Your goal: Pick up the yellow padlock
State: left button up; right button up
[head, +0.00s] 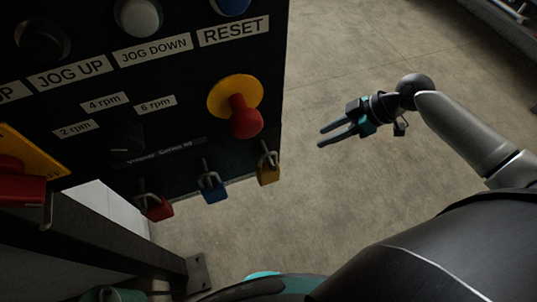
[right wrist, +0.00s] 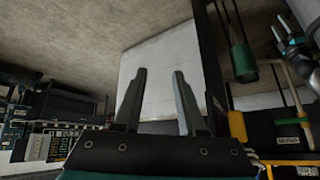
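The yellow padlock (head: 268,172) hangs by its shackle from the lower right corner of the black control panel (head: 190,150), below a red knob on a yellow disc. My right gripper (head: 319,137) is to the right of the padlock and apart from it, with its two fingers pointing left toward the panel. It is open and empty; its spread fingers also show in the right wrist view (right wrist: 158,72).
A blue padlock (head: 213,190) and a red padlock (head: 159,209) hang along the same lower edge, left of the yellow one. The red knob (head: 245,118) juts out just above. A dark beam (head: 110,232) runs below the panel. The concrete floor (head: 350,200) to the right is clear.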

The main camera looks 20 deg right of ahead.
jog(key=s+a+r+n+g+y+p, duration=0.25)
jog(key=a+r+n, duration=0.2)
jog(key=r, duration=0.75)
jog(key=n+g, duration=0.2)
jog(key=n, duration=0.1)
send_near(268, 168)
jog(key=shift+t, duration=0.25)
jog(key=shift+d+f+p+x, duration=0.15)
jog(key=shift+p+x, duration=0.3)
jog(key=shift+x, duration=2.2)
jog(key=shift+d+f+p+x, duration=0.15)
jog(key=shift+p+x, duration=0.3)
jog(key=shift+x, duration=2.25)
jog(key=shift+c, duration=0.3)
grip_shut()
